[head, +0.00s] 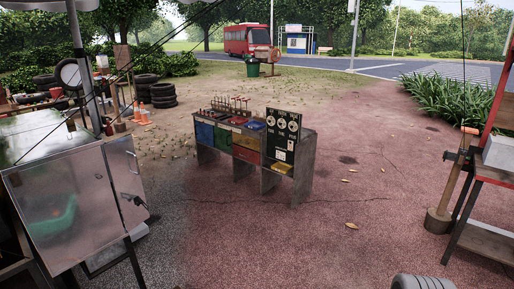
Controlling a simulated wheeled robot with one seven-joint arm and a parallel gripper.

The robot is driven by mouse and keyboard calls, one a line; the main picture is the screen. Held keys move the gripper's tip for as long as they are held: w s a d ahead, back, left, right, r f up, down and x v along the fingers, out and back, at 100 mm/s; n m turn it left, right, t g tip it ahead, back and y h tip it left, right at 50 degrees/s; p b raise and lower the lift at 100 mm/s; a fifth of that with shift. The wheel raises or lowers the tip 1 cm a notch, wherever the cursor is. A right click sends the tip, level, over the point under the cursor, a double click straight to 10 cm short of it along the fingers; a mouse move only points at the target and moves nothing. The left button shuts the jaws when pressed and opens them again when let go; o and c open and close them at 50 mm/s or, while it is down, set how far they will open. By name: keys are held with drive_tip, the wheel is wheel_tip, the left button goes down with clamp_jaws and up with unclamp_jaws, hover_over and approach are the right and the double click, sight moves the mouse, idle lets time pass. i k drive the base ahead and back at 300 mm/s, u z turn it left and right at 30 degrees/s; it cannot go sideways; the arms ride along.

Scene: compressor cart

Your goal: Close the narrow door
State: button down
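A grey metal cabinet (62,190) stands at the left on dark legs. Its wide, shiny front panel shows a green tub shape, and I cannot tell whether this is a reflection or seen through it. A narrow grey door (123,178) is at the cabinet's right side, set at an angle to the wide panel. A dark handle or latch (136,201) sits low on it. From this view I cannot tell how far the narrow door stands open. My gripper is not in view.
A workbench with coloured drawers (248,140) and a black gauge panel (283,135) stands mid-view. A red-framed bench (492,170) and a post (452,180) are at right. A grey ribbed object (423,282) shows at the bottom edge. The reddish ground between is clear.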

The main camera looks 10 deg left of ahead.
sight(121, 160)
drive_tip(key=i, duration=2.7)
drive_tip(key=u, duration=3.9)
drive_tip(key=i, duration=0.5)
drive_tip(key=z, duration=0.05)
